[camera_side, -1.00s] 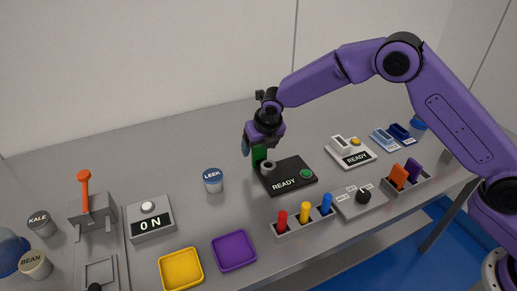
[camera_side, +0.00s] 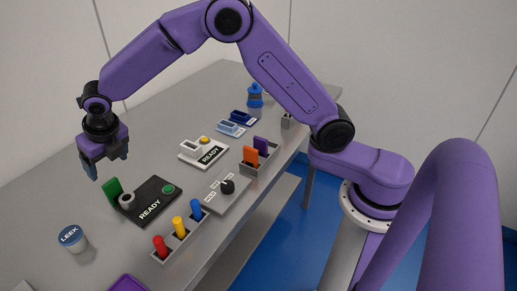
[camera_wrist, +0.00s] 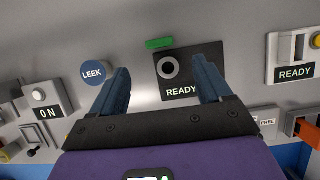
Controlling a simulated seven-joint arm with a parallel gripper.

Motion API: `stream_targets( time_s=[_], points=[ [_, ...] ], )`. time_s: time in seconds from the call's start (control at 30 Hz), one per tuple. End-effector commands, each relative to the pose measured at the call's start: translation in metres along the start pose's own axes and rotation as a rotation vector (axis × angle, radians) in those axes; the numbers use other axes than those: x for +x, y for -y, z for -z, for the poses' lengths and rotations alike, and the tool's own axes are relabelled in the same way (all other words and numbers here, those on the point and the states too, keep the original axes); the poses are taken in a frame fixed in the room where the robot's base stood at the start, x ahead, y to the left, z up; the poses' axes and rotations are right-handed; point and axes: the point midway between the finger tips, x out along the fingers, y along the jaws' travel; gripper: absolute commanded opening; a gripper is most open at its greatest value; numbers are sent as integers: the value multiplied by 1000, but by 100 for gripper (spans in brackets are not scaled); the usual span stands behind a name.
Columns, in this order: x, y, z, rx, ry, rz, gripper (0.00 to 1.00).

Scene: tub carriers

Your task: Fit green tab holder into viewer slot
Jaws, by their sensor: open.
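The green tab holder (camera_side: 113,190) stands upright at the back left edge of the black viewer (camera_side: 150,203), beside its round grey eyepiece (camera_side: 127,201). In the wrist view, the green tab (camera_wrist: 159,43) is at the viewer's far edge, slightly tilted. I cannot tell whether its foot is in the viewer's slot; the slot itself is hidden.
A LEEK tub (camera_side: 73,238) stands left of the viewer. A rack with red, yellow and blue pegs (camera_side: 181,232), a knob panel (camera_side: 226,189) and a white READY device (camera_side: 203,152) lie to the right. An orange and purple tab rack (camera_side: 256,158) is beyond.

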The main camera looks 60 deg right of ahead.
Motion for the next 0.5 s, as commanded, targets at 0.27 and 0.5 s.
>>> stream_targets(
  time_s=[0.27, 0.5],
  points=[
    [-55, 22, 60, 403, -74, -10, 78],
    [-110, 66, 144, 904, -169, 38, 78]
  ],
)
